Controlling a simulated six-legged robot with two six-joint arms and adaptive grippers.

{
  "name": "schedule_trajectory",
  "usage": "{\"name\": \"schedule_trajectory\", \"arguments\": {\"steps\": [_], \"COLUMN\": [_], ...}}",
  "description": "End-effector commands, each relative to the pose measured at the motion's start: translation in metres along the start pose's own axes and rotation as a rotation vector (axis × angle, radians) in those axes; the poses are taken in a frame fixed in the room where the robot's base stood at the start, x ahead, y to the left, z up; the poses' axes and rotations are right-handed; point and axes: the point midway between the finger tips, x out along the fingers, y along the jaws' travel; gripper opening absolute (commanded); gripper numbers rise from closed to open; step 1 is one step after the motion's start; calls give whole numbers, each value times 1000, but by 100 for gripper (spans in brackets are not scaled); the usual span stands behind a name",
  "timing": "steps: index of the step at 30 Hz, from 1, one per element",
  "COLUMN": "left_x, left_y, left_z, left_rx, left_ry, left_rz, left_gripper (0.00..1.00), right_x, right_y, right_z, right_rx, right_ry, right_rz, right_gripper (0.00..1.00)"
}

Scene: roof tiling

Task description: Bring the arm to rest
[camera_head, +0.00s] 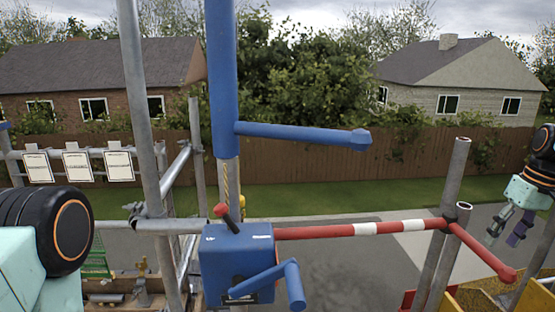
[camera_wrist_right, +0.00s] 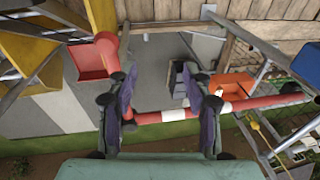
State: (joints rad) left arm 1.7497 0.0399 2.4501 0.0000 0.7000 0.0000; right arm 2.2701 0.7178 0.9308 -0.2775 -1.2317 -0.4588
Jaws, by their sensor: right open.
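My right gripper (camera_head: 505,228) hangs at the right edge of the head view, fingers pointing down, above the grey paving and clear of the scaffold. In the right wrist view its two purple-padded fingers (camera_wrist_right: 166,105) stand apart with nothing held between them. A red and white bar (camera_wrist_right: 175,115) shows behind the gap between the fingers; no contact shows. My left arm shows only as a black and mint joint at the left edge of the head view; its gripper is out of the picture.
The red and white guard bar (camera_head: 345,230) runs right to grey scaffold posts (camera_head: 445,210). A red and yellow chute (camera_head: 470,298) lies below my right gripper. Paper sheets (camera_head: 77,166) hang at left.

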Motion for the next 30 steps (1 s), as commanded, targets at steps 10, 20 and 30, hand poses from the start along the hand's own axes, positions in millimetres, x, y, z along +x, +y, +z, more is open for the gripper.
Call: {"name": "schedule_trajectory", "arguments": {"steps": [10, 20, 30], "left_x": [0, 22, 64], "left_y": [0, 0, 0], "left_z": [0, 0, 0], "left_rx": [0, 0, 0], "left_ry": [1, 0, 0], "left_rz": [0, 0, 0], "left_gripper": [0, 0, 0], "right_x": [34, 154, 313], "right_y": [-8, -90, -184], "right_z": [-42, -48, 69], "right_rx": [78, 137, 175], "right_ry": [208, 382, 384], "right_rz": [40, 43, 53], "right_gripper": [50, 50, 50]}}
